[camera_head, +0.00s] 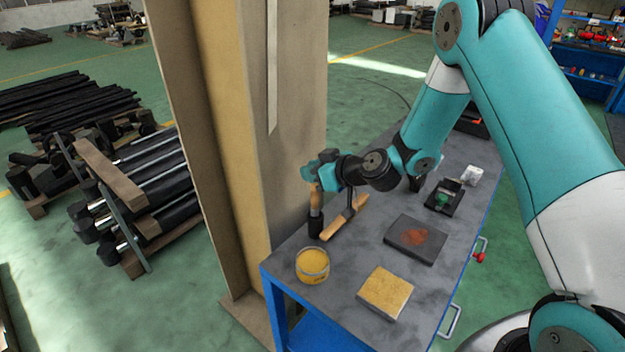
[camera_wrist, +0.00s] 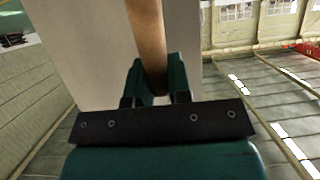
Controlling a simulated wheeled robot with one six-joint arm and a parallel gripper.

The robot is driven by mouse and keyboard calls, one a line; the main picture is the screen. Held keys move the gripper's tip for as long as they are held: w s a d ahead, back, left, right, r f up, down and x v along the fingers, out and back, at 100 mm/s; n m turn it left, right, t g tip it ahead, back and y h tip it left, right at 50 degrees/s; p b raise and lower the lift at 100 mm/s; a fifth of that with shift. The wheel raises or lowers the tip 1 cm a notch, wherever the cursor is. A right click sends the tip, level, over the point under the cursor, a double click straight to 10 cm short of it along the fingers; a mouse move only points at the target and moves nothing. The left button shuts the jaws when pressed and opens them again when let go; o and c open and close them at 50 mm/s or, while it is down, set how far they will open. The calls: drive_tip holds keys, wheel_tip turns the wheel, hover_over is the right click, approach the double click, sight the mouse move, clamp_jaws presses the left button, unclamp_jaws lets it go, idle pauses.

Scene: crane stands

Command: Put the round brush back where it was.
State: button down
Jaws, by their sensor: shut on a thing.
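The round brush (camera_head: 315,212) has a wooden handle and a dark head, and hangs roughly upright with its head down. My gripper (camera_head: 316,184) is shut on its handle, above the near left part of the grey workbench top (camera_head: 345,265). The brush head is close to the bench top; I cannot tell whether it touches. In the wrist view the wooden handle (camera_wrist: 149,45) runs between the two fingertips of my gripper (camera_wrist: 155,90), and the brush head is hidden.
A wooden-handled tool (camera_head: 345,218) lies right beside the brush. A yellow-filled jar (camera_head: 312,265), a yellow block (camera_head: 385,291), a dark plate with a rusty patch (camera_head: 415,239) and a black tray (camera_head: 444,196) stand on the bench. A tall steel beam (camera_head: 295,110) rises close on the left.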

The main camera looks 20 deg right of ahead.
sight(314, 195)
drive_tip(key=shift+f+p, duration=0.4)
drive_tip(key=shift+f, duration=1.4)
drive_tip(key=shift+f, duration=0.15)
drive_tip(key=c, duration=1.1)
unclamp_jaws()
drive_tip(key=shift+o, duration=0.2)
